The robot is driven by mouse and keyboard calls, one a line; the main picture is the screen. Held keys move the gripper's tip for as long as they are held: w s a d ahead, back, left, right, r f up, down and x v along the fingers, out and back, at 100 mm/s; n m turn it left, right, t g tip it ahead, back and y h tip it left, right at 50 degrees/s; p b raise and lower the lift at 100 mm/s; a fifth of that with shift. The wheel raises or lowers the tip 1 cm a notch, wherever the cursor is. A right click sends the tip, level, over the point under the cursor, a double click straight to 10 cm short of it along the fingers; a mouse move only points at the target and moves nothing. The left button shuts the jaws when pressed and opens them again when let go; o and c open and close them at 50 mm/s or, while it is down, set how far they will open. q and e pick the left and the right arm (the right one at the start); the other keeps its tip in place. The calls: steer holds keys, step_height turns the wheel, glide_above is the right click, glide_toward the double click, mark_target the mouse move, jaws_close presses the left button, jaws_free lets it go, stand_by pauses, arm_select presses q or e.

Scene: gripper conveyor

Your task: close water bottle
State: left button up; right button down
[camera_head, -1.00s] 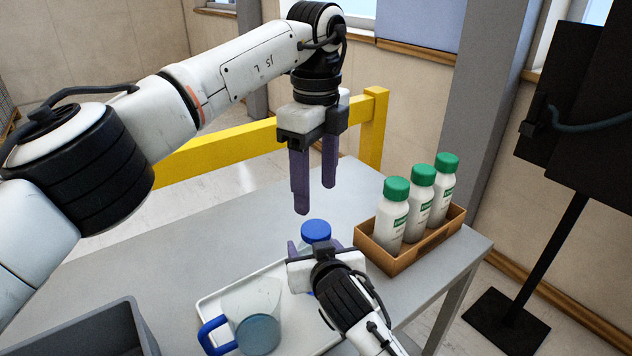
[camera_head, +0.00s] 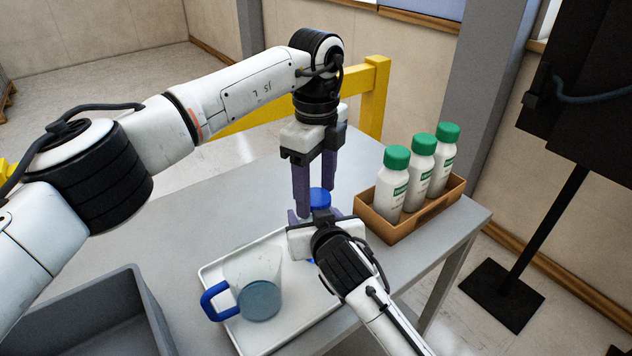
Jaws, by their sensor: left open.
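The water bottle has a blue cap (camera_head: 320,199) on top and stands at the tray's back edge. Its body is mostly hidden by my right gripper (camera_head: 315,217), whose dark purple fingers lie on both sides of it and appear shut on it below the cap. My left gripper (camera_head: 314,201) points straight down from above, with its long purple fingers open. Its fingertips are at the cap's height in the picture, one to the left of the cap and one overlapping its upper right. I cannot tell whether they touch it, or how tightly the cap sits.
A clear jug (camera_head: 256,292) with a blue handle and bluish liquid is on the white tray (camera_head: 215,276). A brown box (camera_head: 400,228) with several green-capped white bottles (camera_head: 391,190) stands at the right. A grey bin (camera_head: 150,300) is at the lower left. The grey table (camera_head: 190,242) is clear between.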

arm_select(q)
steer(key=c, duration=1.1)
steer(key=m, duration=0.8)
steer(key=shift+m, duration=0.3)
steer(key=m, duration=0.7)
steer(key=shift+m, duration=0.3)
steer(key=o, duration=1.2)
steer(key=shift+c, duration=0.2)
